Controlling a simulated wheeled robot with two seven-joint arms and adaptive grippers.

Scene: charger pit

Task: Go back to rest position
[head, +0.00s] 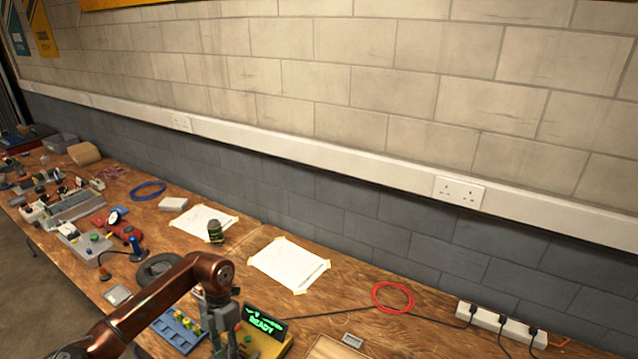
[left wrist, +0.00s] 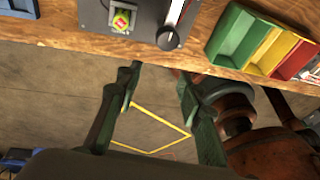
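In the left wrist view my left gripper (left wrist: 155,88) is open. Its two dark green fingers stand well apart, with only bare floor and a yellow line between them and nothing held. The tips are close to the wooden table's front edge in the picture. In the head view a copper arm of mine comes in from the bottom left and bends down at its elbow. The hand below that bend is partly cut off by the frame and hard to make out. My right gripper does not show.
Along the table edge are a dark control box (left wrist: 145,18) with a lever, and a green, yellow and red bin set (left wrist: 262,45). The head view shows a lit READY display (head: 264,322), a blue tray (head: 178,332), taped papers (head: 288,264), a dark jar (head: 215,231) and a red cable ring (head: 410,303).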

